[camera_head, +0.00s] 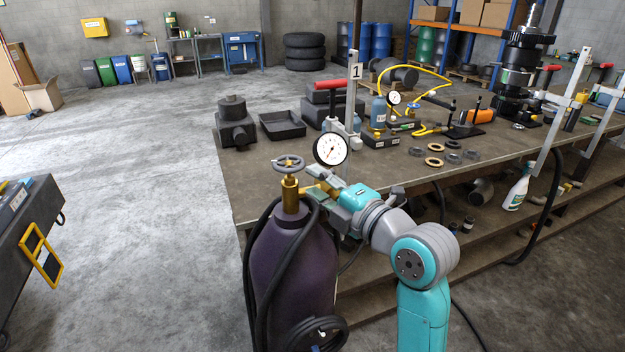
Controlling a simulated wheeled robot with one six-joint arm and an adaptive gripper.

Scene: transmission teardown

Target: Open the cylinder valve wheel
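The grey valve wheel (288,163) sits on top of a brass valve (290,192) on a dark purple gas cylinder (291,265). The cylinder stands upright at the near left corner of the workbench. My gripper (324,190) is to the right of the valve and a little below the wheel, close to the brass side fitting. I cannot tell whether it touches the fitting. Its fingertips are small and partly hidden, so I cannot tell whether it is open or shut. The wheel appears clear of my gripper.
A white-faced pressure gauge (330,149) stands just above my gripper. Black hose (262,285) hangs around the cylinder. The workbench (245,190) behind holds a black tray (282,125), rings and tools. A dark cart (30,225) is at left; the floor between is clear.

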